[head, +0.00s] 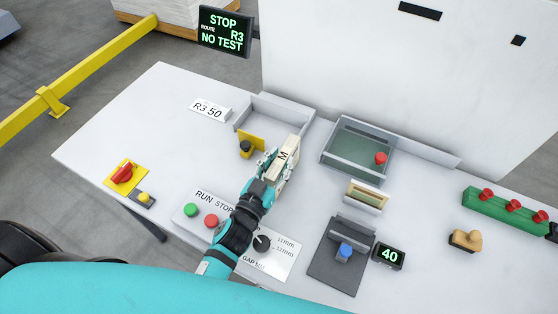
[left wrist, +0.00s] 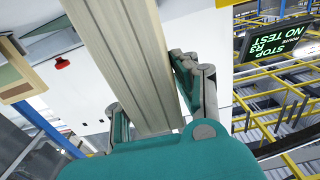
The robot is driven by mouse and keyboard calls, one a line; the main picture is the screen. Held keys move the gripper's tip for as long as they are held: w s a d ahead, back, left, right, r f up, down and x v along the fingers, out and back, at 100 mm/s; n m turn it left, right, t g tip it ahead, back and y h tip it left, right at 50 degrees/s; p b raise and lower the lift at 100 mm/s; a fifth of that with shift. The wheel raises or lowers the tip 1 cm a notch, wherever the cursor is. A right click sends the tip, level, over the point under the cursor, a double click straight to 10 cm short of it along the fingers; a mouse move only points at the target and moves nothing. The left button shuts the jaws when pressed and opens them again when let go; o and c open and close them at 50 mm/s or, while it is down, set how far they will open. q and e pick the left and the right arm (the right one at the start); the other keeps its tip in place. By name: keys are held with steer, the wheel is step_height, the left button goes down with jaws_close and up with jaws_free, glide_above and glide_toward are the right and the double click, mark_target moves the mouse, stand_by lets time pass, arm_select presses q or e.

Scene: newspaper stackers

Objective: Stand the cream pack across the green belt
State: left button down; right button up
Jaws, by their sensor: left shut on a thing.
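My left gripper (head: 270,172) is shut on the cream pack (head: 287,155), a light block with a dark M on its face. The pack also fills the middle of the left wrist view (left wrist: 125,60), between the two fingers of the left gripper (left wrist: 155,100). In the head view it is held left of the green belt (head: 350,146), apart from it. The belt is a dark green strip inside a grey-walled tray, with a red knob (head: 381,158) at its right end. My right gripper is not in view.
A grey-walled bay (head: 296,101) and a yellow stop with a black knob (head: 246,147) lie behind the gripper. A small cream-and-wood holder (head: 366,196) stands in front of the belt. The run-stop panel (head: 190,218), gap dial (head: 262,242) and blue-knobbed grey plate (head: 330,275) are in front.

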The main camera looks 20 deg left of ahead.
arm_select(q)
steer(key=c, duration=1.4)
jaws_free()
steer(key=shift+f, duration=0.15)
steer(key=shift+c, duration=0.2)
steer(key=o, duration=0.4)
steer(key=shift+o, duration=0.2)
